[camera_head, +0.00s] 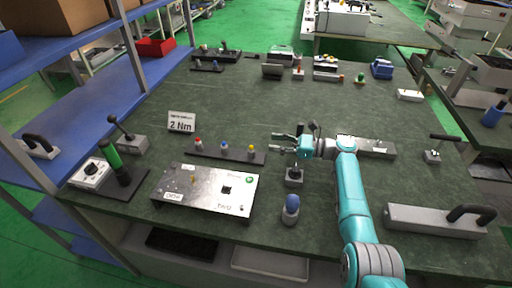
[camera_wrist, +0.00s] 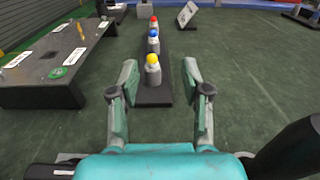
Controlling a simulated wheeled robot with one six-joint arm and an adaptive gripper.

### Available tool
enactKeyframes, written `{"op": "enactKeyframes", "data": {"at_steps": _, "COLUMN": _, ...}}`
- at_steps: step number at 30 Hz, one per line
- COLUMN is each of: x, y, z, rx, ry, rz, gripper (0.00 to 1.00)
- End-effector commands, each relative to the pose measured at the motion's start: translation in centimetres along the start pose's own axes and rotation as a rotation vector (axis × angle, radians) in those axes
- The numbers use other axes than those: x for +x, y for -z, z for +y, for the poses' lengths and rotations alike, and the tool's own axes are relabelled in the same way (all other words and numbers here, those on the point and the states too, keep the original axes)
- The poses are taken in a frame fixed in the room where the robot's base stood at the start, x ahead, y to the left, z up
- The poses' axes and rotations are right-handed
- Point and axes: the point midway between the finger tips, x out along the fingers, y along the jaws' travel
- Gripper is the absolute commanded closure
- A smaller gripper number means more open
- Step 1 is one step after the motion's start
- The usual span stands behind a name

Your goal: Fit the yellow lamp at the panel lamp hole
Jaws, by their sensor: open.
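The yellow lamp (camera_head: 251,150) stands upright at the right end of a dark strip, in line with a blue lamp and a red lamp. In the wrist view the yellow lamp (camera_wrist: 153,68) is the nearest of the three, between and beyond my fingertips. My gripper (camera_head: 273,143) is open and empty, just right of the yellow lamp, with its fingers pointing left at it. It also shows in the wrist view (camera_wrist: 160,75). The metal panel (camera_head: 208,199) lies in front of the strip, with a small dark square opening near its middle. I cannot tell which mark is the lamp hole.
The blue lamp (camera_head: 224,147) and red lamp (camera_head: 198,144) stand beyond the yellow one on the dark strip (camera_wrist: 154,97). A "2 Nm" sign (camera_head: 181,122) stands behind. A blue-topped item (camera_head: 291,209) and a small black-knobbed block (camera_head: 294,175) stand near my arm.

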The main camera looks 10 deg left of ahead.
Motion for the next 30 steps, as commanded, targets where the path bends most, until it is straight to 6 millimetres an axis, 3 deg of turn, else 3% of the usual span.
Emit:
{"op": "enactKeyframes", "data": {"at_steps": 3, "x": -1.3, "y": 1.6, "z": 1.3, "rx": 0.026, "ry": -0.026, "rz": -0.021, "gripper": 0.53}}
{"op": "enactKeyframes", "data": {"at_steps": 7, "x": -1.0, "y": 2.0, "z": 1.8, "rx": 0.033, "ry": -0.035, "rz": -0.028, "gripper": 0.53}}
{"op": "enactKeyframes", "data": {"at_steps": 30, "x": 8.2, "y": 2.4, "z": 1.6, "rx": 0.031, "ry": -0.034, "rz": -0.026, "gripper": 0.53}}
